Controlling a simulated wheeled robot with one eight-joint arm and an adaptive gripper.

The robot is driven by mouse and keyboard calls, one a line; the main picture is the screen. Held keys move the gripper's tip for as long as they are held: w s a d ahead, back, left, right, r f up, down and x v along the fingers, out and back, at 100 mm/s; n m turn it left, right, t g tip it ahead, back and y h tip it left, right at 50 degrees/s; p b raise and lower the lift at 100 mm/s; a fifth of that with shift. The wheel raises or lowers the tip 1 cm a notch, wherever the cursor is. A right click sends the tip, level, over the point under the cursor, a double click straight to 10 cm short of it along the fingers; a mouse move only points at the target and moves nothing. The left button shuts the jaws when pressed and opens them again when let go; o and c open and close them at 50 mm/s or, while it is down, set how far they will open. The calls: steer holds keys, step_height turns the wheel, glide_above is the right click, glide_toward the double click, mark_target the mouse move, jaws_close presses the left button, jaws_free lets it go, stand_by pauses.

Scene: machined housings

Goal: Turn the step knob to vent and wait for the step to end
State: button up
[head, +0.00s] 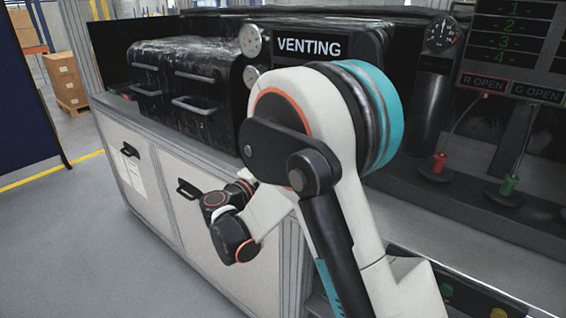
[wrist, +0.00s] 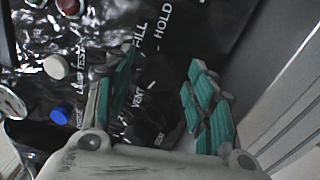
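The step knob (wrist: 157,74) is a dark round shape on a glossy black panel in the wrist view, with FILL, HOLD and VENT printed around it. In the head view a sign (head: 309,47) reads VENTING. My arm hides the gripper and the knob there.
A white button (wrist: 55,67) and a blue button (wrist: 60,115) sit left of the fingers. Red (head: 438,165) and green (head: 508,187) levers stand at right. The left floor is clear.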

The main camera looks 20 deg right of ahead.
steer(key=v, duration=1.2)
steer(key=shift+f, duration=0.1)
